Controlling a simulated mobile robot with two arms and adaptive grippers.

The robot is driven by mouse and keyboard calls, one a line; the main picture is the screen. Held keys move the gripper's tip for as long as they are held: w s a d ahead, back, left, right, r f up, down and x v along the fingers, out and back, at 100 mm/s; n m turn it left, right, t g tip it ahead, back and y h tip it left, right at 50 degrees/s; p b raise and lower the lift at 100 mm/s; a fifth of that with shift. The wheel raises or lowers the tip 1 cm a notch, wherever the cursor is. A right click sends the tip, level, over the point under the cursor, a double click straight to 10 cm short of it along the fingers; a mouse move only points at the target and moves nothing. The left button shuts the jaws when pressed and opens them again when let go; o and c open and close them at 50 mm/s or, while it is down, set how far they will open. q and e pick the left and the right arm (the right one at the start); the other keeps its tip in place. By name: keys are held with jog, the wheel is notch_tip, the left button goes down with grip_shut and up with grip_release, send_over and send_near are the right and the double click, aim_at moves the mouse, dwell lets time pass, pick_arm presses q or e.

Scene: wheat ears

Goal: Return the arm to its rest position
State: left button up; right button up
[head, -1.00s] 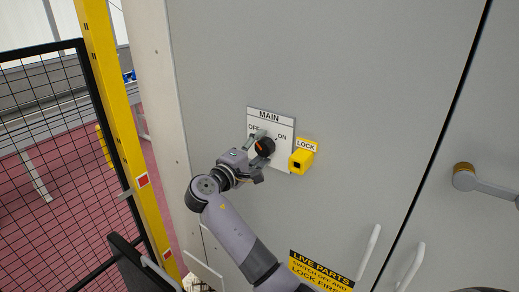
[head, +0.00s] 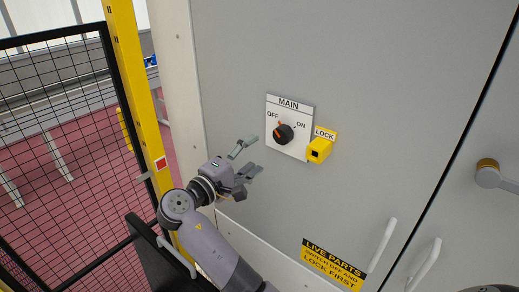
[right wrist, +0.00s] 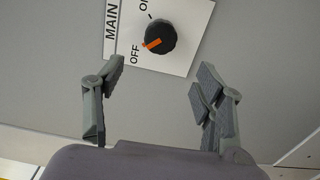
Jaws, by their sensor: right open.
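My right gripper (head: 248,161) is open and empty, in front of the grey cabinet and lower left of the MAIN switch plate. Its spread fingers also show in the right wrist view (right wrist: 160,95). The black rotary knob (head: 283,134) with an orange mark sits on the white MAIN plate (head: 304,151). The mark points toward OFF. In the right wrist view the knob (right wrist: 161,36) stands beyond the fingertips, apart from them. My left gripper is not in view.
A yellow LOCK block (head: 319,150) sits right of the plate. White handles (head: 382,243) and a round-based handle (head: 490,174) stick out from the cabinet. A yellow post (head: 133,75) and black mesh fence (head: 55,130) stand at the left. A warning label (head: 334,263) is below.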

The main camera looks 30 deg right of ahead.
jog(key=shift+a, duration=0.15)
dwell(0.3)
jog(key=w+a+f+n+t+y+b, duration=0.1)
jog(key=w+f+n+y, duration=0.15)
jog(key=f, duration=0.95)
jog(key=w+a+f+n+t+y+b, duration=0.1)
jog(key=f+n+y, duration=0.2)
jog(key=f, duration=1)
jog(key=s+a+f+n+g+y+b, duration=0.1)
jog(key=s+f+y, duration=0.25)
jog(key=f, duration=0.85)
jog(key=s+a+f+g+y+b, duration=0.15)
jog(key=s+f, duration=0.35)
jog(key=f, duration=0.7)
jog(key=s+f+m+g+y+b, duration=0.2)
jog(key=s+f+m+g+y, duration=0.25)
jog(key=s+f, duration=2.25)
jog(key=s+d+f+m+y+b, duration=0.1)
jog(key=s+m, duration=0.3)
jog(key=s, duration=1.3)
jog(key=shift+d+f+g+y, duration=0.2)
jog(key=shift+f+g+y, duration=0.1)
jog(key=shift+f+g, duration=0.15)
